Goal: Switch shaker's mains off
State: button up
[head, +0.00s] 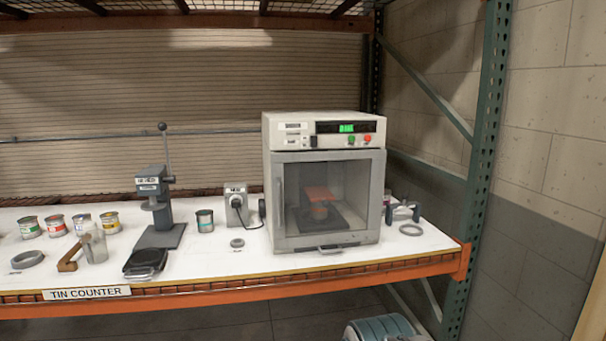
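The shaker (324,180) is a pale box-shaped machine on the right part of the counter. Its glass-windowed door (280,205) is closed, and a tin (319,210) under a reddish plate shows inside. The control panel has a lit green display (347,128), a small black switch (313,141), a green button (351,140) and a red button (367,140). Left of the shaker stands a grey box (231,210) with a small label, too small to read surely, and a black plug with a cable (240,206). My gripper is not in view.
A green rack post (478,150) rises at right. Bare counter lies before the shaker's left side.

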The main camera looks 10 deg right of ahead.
aim_at(313, 138)
jog(key=u, duration=0.6)
jog(key=i, duration=1.15)
jog(key=z, duration=0.65)
